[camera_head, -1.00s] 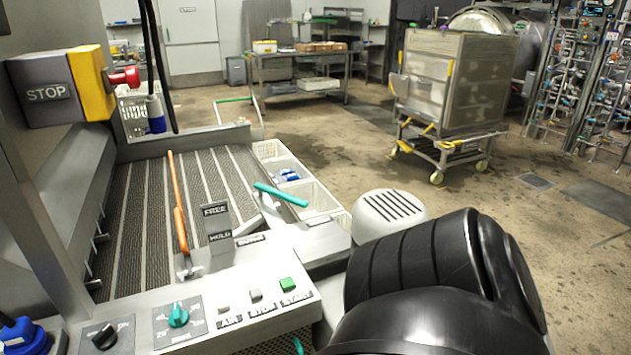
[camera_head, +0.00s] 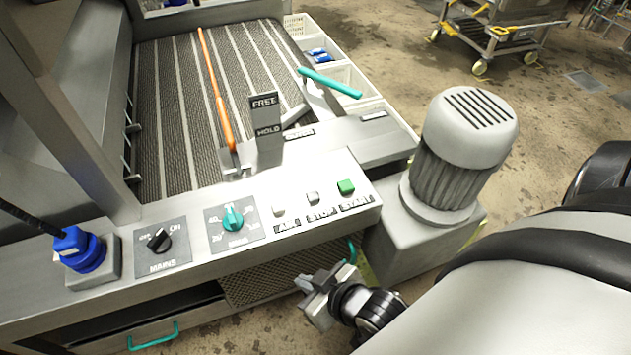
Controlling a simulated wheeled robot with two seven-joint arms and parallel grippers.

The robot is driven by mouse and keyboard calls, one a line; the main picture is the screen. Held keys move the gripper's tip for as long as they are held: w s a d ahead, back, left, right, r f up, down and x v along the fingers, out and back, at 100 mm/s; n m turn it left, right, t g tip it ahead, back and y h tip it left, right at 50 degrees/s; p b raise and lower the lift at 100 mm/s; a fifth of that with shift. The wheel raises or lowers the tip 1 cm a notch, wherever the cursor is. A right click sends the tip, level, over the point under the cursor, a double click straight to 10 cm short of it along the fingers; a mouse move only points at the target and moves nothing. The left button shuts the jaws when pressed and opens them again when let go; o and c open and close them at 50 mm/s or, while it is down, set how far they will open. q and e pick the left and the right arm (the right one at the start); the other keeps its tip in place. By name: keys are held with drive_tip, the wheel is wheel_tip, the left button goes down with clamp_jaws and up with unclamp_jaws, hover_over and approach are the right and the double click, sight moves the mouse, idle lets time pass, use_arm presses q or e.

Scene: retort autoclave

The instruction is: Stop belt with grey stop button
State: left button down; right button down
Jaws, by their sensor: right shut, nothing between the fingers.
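The grey stop button (camera_head: 313,197) sits on the sloped control panel (camera_head: 190,208), above a STOP label. A pale button (camera_head: 279,210) marked AIR is to its left and a green START button (camera_head: 346,187) to its right. The striped belt (camera_head: 175,110) lies behind the panel; whether it runs cannot be told. My right gripper (camera_head: 306,287) is shut and empty, below and in front of the panel's edge, apart from the buttons. My left gripper is not in view.
A teal dial (camera_head: 232,217) and black mains switch (camera_head: 158,240) share the panel. A FREE/HOLD lever (camera_head: 266,125) stands behind it. A grey motor (camera_head: 463,150) rises right of the panel. A blue plug (camera_head: 78,247) is at left.

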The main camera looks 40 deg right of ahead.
drive_tip(key=w+d+r+n+t+h, duration=0.1)
drive_tip(key=w+d+r, duration=0.2)
drive_tip(key=r, duration=0.1)
drive_tip(key=w+d+r+n+t+h, duration=0.1)
drive_tip(key=w+d+r, duration=0.2)
drive_tip(key=r, duration=0.2)
drive_tip(key=w+d+r+n+t+h, duration=0.1)
drive_tip(key=w+d+r, duration=0.2)
drive_tip(key=r, duration=0.2)
drive_tip(key=shift+w+d+t+h, duration=0.25)
drive_tip(key=shift+t+h, duration=0.05)
drive_tip(key=w+a+r+n+g+y, duration=0.1)
drive_tip(key=w+a+r+n+y, duration=0.15)
drive_tip(key=r+n+y, duration=0.75)
drive_tip(key=w+a+r+n+y, duration=0.2)
drive_tip(key=a+n+y, duration=0.15)
drive_tip(key=n, duration=1.15)
drive_tip(key=s+d+f+n+g+h, duration=0.1)
drive_tip(key=d+f+n+g+h, duration=0.4)
drive_tip(key=d, duration=0.3)
drive_tip(key=shift+s+f+n+g, duration=0.4)
drive_tip(key=shift+f+n+g, duration=0.45)
drive_tip(key=shift+n+g, duration=0.05)
drive_tip(key=shift+a, duration=0.1)
